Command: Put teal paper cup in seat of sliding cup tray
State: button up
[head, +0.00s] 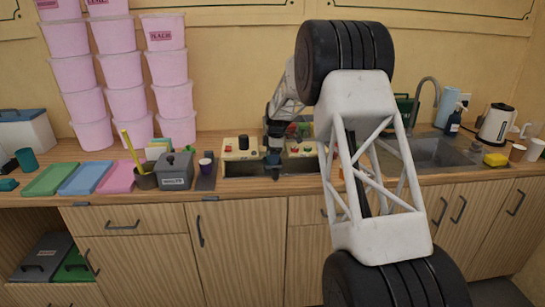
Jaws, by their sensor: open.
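A teal cup (26,159) stands at the far left of the counter, by a white bin with a blue lid. My gripper (275,174) is small and dark in this view, at the middle of the counter in front of the cream units, well to the right of the teal cup. It is open, and I see nothing held in it. A dark, narrow slab (205,184) with a small purple cup (205,166) on it lies left of the gripper. I cannot tell whether this slab is the sliding cup tray. My arm hides part of the counter right of centre.
Green (51,179), blue (87,178) and pink (118,177) trays lie between the teal cup and a grey box (175,170). Tall stacks of pink tubs (92,135) stand behind. A sink (438,152) and kettle (497,124) are at the right.

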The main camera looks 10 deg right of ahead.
notch_tip(320, 180, up, 12)
jog(key=d, duration=0.1)
jog(key=shift+d, duration=0.25)
dwell(0.4)
dwell(0.6)
jog(key=s+d+r+m, duration=0.1)
jog(key=s+r+m, duration=0.25)
jog(key=s, duration=0.75)
jog(key=s+d+r+m+t, duration=0.1)
jog(key=s+d+r+m, duration=0.3)
jog(key=s, duration=0.8)
jog(key=s+a+r+m, duration=0.15)
jog(key=s+r, duration=0.35)
jog(key=s, duration=0.6)
jog(key=s+d+f+m, duration=0.1)
jog(key=s+f+m, duration=0.1)
jog(key=s, duration=0.9)
jog(key=s+d+f+m+t+h, duration=0.1)
jog(key=s+f+m, duration=0.2)
jog(key=s, duration=0.9)
jog(key=s+d+f+m, duration=0.1)
jog(key=s+f+m, duration=0.2)
jog(key=s, duration=0.9)
jog(key=shift+f+m+t, duration=0.25)
jog(key=shift+m+t, duration=0.05)
jog(key=shift+m, duration=0.7)
